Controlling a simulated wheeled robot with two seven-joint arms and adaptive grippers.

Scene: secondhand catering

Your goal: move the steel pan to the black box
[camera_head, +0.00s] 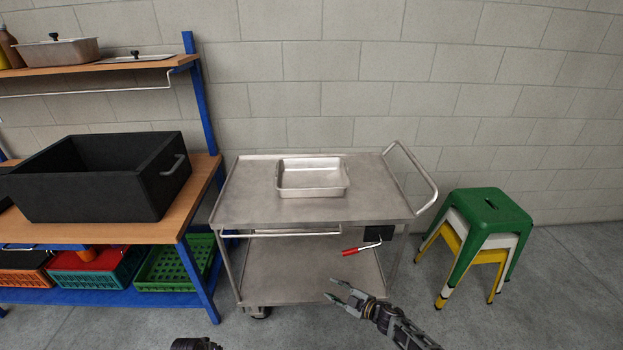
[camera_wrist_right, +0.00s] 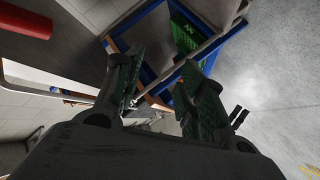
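The steel pan (camera_head: 312,179) is a shallow, empty rectangular tray on the top shelf of the steel cart (camera_head: 245,206). The black box (camera_head: 88,194) is open-topped and stands on the wooden bench shelf to the left; its inner floor is hidden. My right gripper (camera_head: 339,291) is open and empty in front of the cart, low and apart from the pan. In the right wrist view its two fingers (camera_wrist_right: 158,92) are spread with nothing between them. At the bottom edge of the head view a dark part of my left arm shows, but its fingers do not.
Stacked stools (camera_head: 487,213) stand right of the cart. Below the box are a green crate (camera_head: 176,264) and other crates. An upper shelf (camera_head: 100,67) holds a lidded pan (camera_head: 55,52). The cart top around the pan is clear.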

